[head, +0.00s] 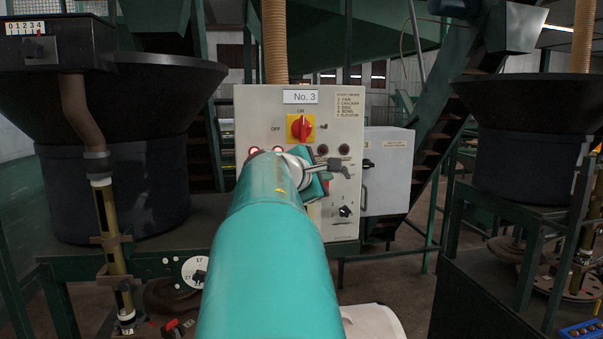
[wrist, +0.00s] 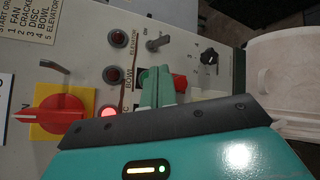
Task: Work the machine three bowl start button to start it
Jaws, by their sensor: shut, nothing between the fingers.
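The grey control panel marked No. 3 (head: 262,125) faces me, with a red rotary switch (head: 300,128) on a yellow plate. In the wrist view the panel appears turned sideways. The lamp by the BOWL label (wrist: 113,75) is dark, and the lamp beside it (wrist: 107,110) glows red. My gripper (wrist: 156,84) is shut and empty, its green fingers at the panel just past the BOWL lamp. The fingers cover the control there, so the bowl start button cannot be made out. A red part (wrist: 180,84) shows beside the fingertips; contact cannot be told.
The elevator lamp (wrist: 117,38) is dark, with a metal toggle (wrist: 158,43) beside it. A black knob (wrist: 208,57) sits lower on the panel. A grey box (head: 388,172) adjoins the panel's right. Large dark bowls stand left (head: 110,150) and right (head: 525,150).

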